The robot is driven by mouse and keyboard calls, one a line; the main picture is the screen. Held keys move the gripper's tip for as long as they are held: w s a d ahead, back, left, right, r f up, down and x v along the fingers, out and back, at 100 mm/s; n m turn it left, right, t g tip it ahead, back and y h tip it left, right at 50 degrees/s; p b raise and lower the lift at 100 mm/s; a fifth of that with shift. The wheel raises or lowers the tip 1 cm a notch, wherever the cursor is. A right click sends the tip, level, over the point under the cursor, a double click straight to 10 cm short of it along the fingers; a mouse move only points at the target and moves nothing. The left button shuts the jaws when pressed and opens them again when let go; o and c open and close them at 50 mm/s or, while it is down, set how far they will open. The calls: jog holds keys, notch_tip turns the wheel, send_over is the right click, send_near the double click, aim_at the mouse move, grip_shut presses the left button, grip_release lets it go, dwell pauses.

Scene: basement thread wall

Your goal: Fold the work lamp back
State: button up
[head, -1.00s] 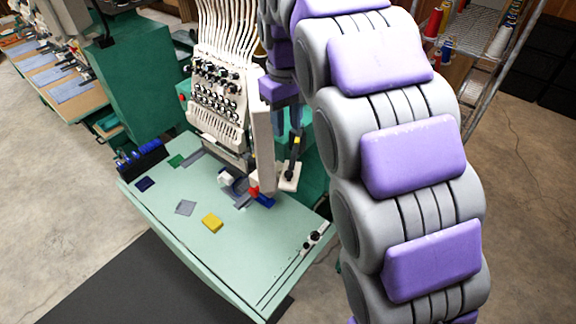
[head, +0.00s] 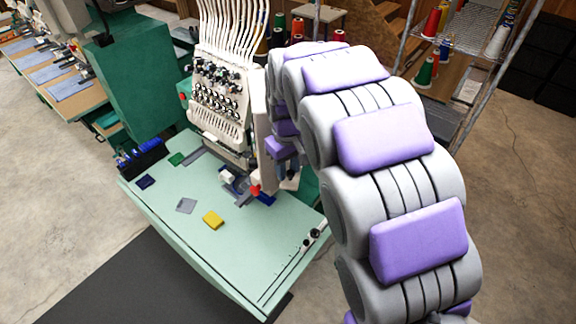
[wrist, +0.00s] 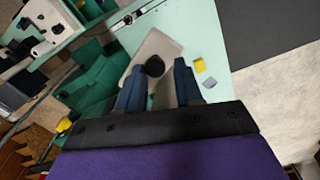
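The work lamp appears to be the pale beige piece with a dark upright part beside the machine's sewing head. In the head view only its pale lower part (head: 290,183) shows, mostly hidden behind my gripper (head: 285,168). In the wrist view the beige piece (wrist: 157,45) lies ahead of my gripper (wrist: 159,68), with a round black end (wrist: 155,66) between the fingertips as seen. The two dark blue fingers stand apart with a gap around the black end. I cannot tell whether either finger touches it.
The embroidery machine's head (head: 222,95) stands left of my gripper. Its pale green table (head: 250,245) holds a yellow pad (head: 213,220) and a grey patch (head: 186,205). A wire rack with thread cones (head: 432,22) stands at the right. Open floor lies beyond the table.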

jog(key=shift+d+f, duration=0.1)
jog(key=shift+f, duration=0.15)
jog(key=shift+w+d, duration=0.1)
jog(key=shift+d, duration=0.15)
jog(key=c, duration=0.3)
jog(key=shift+a, duration=0.1)
grip_shut()
